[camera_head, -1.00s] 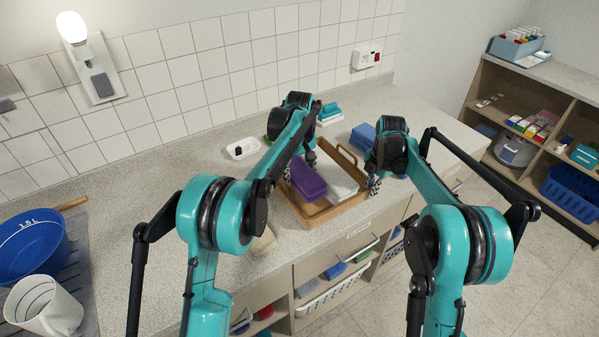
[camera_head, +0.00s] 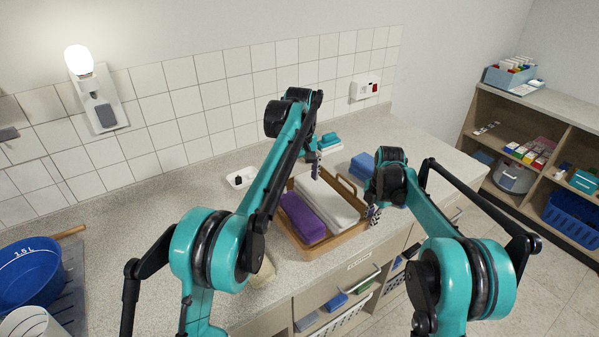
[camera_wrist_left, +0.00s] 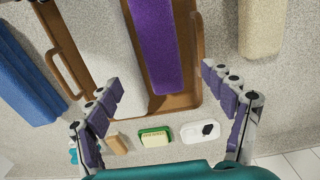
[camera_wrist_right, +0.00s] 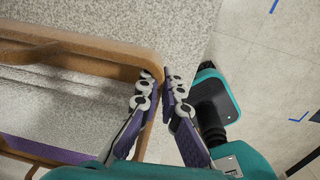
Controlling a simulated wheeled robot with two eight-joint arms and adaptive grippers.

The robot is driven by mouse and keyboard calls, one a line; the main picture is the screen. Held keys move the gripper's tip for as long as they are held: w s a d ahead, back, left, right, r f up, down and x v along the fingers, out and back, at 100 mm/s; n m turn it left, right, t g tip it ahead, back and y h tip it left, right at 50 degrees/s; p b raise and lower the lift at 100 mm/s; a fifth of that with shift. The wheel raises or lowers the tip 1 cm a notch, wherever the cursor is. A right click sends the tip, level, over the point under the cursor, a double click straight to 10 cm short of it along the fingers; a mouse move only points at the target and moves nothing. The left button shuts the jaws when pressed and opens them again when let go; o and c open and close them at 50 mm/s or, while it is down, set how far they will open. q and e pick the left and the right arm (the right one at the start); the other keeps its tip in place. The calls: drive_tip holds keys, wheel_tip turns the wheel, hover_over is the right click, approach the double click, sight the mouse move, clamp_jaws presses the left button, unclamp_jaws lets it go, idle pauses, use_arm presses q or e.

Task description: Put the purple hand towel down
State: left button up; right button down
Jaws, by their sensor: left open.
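The purple hand towel (camera_head: 303,218) lies folded in the wooden tray (camera_head: 318,246), at its left side, beside a white folded towel (camera_head: 327,203). It also shows in the left wrist view (camera_wrist_left: 157,45), apart from the fingers. My left gripper (camera_head: 316,170) is above the back of the tray, open and empty; its spread fingers show in the left wrist view (camera_wrist_left: 165,92). My right gripper (camera_head: 374,213) is at the tray's right front corner. In the right wrist view its fingers (camera_wrist_right: 164,78) are close together with the tray's rim between them.
Blue folded towels (camera_head: 362,166) lie right of the tray. A white dish (camera_head: 240,178) and a green-and-white sponge-like block (camera_wrist_left: 154,137) lie behind it. A beige item (camera_head: 263,270) lies front left. A blue basin (camera_head: 32,247) stands far left.

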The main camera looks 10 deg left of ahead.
use_arm(q)
drive_tip(key=s+a+r+m+t, duration=0.2)
drive_tip(key=s+r, duration=0.5)
drive_tip(key=s+a+f+m+t, duration=0.1)
drive_tip(key=s+a+m+t, duration=0.1)
drive_tip(key=s, duration=0.8)
drive_tip(key=s+a+f+m+t, duration=0.2)
drive_tip(key=s+f+m+t, duration=0.1)
drive_tip(key=s+f, duration=0.9)
drive_tip(key=s+m, duration=0.1)
drive_tip(key=s, duration=0.3)
drive_tip(key=shift+s+f, duration=0.15)
use_arm(e)
drive_tip(key=c, duration=1.6)
unclamp_jaws()
drive_tip(key=shift+c, duration=0.2)
